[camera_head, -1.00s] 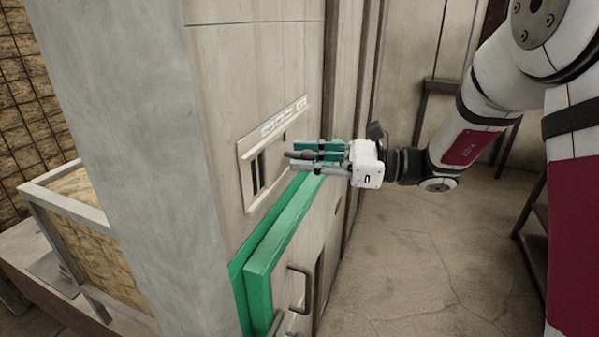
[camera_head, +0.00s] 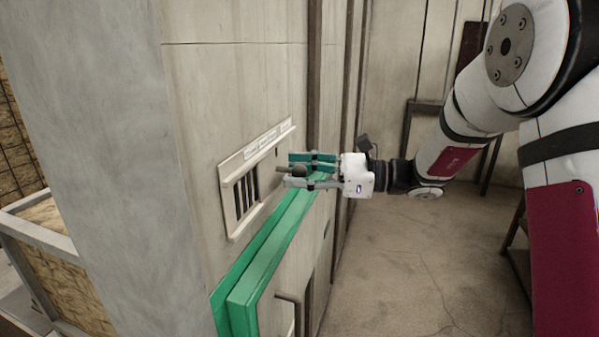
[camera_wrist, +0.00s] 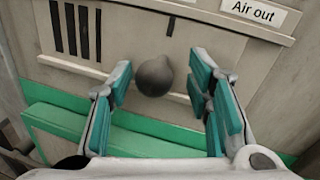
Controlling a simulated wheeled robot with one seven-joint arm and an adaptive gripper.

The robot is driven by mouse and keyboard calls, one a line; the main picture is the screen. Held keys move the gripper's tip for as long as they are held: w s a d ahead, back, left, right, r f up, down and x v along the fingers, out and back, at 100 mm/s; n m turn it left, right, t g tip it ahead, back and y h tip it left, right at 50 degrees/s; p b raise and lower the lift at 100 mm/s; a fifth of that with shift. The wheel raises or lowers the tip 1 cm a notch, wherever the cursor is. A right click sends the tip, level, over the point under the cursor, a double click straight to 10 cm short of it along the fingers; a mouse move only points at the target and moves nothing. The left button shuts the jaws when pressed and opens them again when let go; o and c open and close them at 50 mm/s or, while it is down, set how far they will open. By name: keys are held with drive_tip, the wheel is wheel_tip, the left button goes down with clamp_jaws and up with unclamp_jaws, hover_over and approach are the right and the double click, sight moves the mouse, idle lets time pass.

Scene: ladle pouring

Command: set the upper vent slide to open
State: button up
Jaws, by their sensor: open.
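The upper vent (camera_head: 228,201) is a pale framed panel on the wall, with several dark slots (camera_head: 246,190) uncovered at its left part. In the wrist view, the slots (camera_wrist: 76,28) lie left of a plain slide plate (camera_wrist: 122,55) that carries a dark round knob (camera_wrist: 155,76). My gripper (camera_head: 300,170) is in front of the vent's right part. In the wrist view, my gripper's (camera_wrist: 162,82) green-padded fingers are open, one on each side of the knob. The knob sits close to the left finger, with a clear gap to the right one. Whether the left finger touches it I cannot tell.
A label reading "Air out" (camera_wrist: 257,12) is above the vent's right end. A green door frame (camera_head: 262,267) with a handle (camera_head: 289,299) lies just below the vent. A grey pillar (camera_head: 125,150) stands at the left. The floor (camera_head: 400,260) at right is clear.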

drive_tip(key=s+d, duration=0.1)
drive_tip(key=d, duration=1)
drive_tip(key=shift+s+d, duration=0.4)
drive_tip(key=s+a+n+g+h, duration=0.2)
drive_tip(key=s+n+h, duration=0.2)
drive_tip(key=s, duration=0.4)
drive_tip(key=s+a+n+g+h, duration=0.2)
drive_tip(key=s+a+n+h, duration=0.15)
drive_tip(key=s, duration=0.55)
drive_tip(key=s+d+f+n+t+h, duration=0.4)
drive_tip(key=s+d+n+t+h, duration=0.1)
drive_tip(key=s+d+n+h, duration=0.5)
drive_tip(key=shift+s+d+t, duration=0.4)
drive_tip(key=shift+s+d, duration=0.2)
drive_tip(key=shift+s, duration=0.25)
drive_tip(key=shift+a, duration=0.1)
